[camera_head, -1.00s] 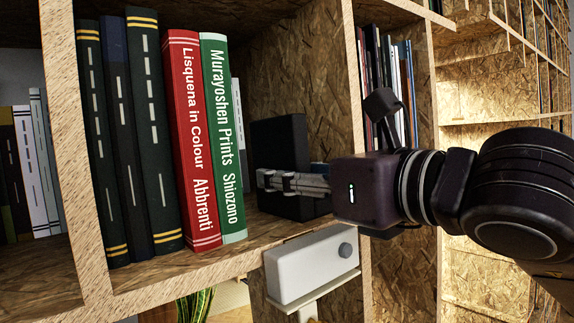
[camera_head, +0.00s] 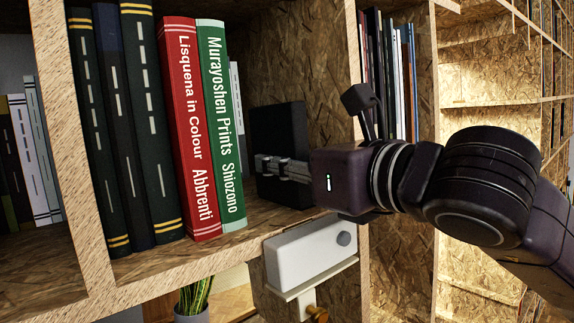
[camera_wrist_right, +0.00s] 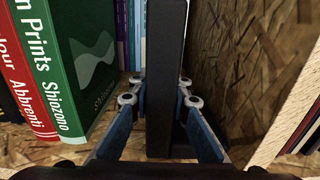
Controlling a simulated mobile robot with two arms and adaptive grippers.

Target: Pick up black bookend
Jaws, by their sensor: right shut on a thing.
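The black bookend (camera_head: 281,125) stands upright in the shelf compartment, to the right of the green book (camera_head: 222,120). In the right wrist view the bookend (camera_wrist_right: 166,50) is a tall dark plate between the two fingers. My right gripper (camera_head: 268,165) reaches in from the right and is shut on the bookend's lower part. In the wrist view its blue-padded fingers (camera_wrist_right: 162,98) lie on either side of the plate. Whether the bookend's base touches the board is hard to see. My left gripper is not in view.
A red book (camera_head: 190,130) and several dark books (camera_head: 110,140) stand left of the green one. An OSB side wall (camera_head: 335,75) borders the compartment on the right. A white box with a knob (camera_head: 305,255) sits below. More thin books (camera_head: 395,75) stand further right.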

